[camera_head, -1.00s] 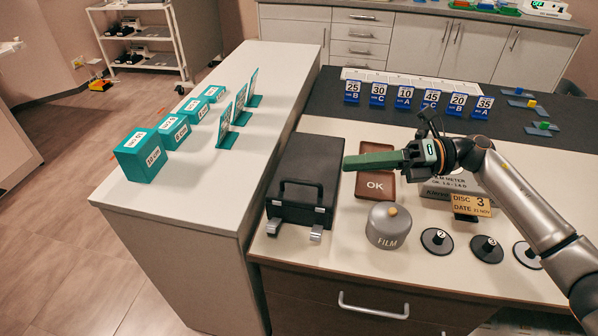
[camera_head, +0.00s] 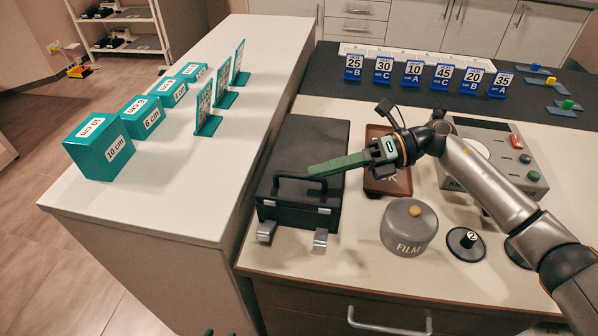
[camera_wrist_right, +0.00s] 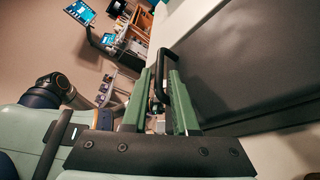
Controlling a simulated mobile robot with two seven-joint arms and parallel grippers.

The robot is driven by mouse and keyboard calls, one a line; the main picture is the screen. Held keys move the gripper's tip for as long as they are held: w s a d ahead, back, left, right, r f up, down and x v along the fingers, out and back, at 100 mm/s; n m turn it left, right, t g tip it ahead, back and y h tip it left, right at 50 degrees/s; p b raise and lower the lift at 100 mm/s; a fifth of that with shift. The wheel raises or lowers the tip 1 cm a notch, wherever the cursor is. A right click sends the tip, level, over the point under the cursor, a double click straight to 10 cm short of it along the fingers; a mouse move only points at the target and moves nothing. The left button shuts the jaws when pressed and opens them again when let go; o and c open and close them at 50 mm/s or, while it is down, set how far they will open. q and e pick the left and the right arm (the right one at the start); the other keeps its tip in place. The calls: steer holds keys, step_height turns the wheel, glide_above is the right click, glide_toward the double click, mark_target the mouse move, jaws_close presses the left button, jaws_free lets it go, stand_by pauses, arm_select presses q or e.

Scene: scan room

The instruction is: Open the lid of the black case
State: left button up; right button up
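The black case (camera_head: 313,145) stands at the left end of the right-hand counter with its lid down. Its black handle (camera_head: 287,180) is at the front, above two silver latches (camera_head: 266,231) that stick out. My right gripper (camera_head: 318,170) is over the front of the case, its green fingertips at the handle. In the right wrist view the two fingers (camera_wrist_right: 160,100) are apart, with the black handle (camera_wrist_right: 177,90) showing between them; contact cannot be told. Small green tips at the head view's bottom edge may be my left gripper (camera_head: 220,333), mostly cut off.
A grey FILM canister (camera_head: 408,228) and a brown OK tray (camera_head: 388,180) stand right of the case. A grey meter box (camera_head: 500,160) lies beyond my arm. Teal boxes (camera_head: 100,146) and upright teal cards (camera_head: 207,110) stand on the left counter.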

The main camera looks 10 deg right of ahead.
mark_target(299, 177)
steer(key=shift+x, duration=2.35)
jaws_close()
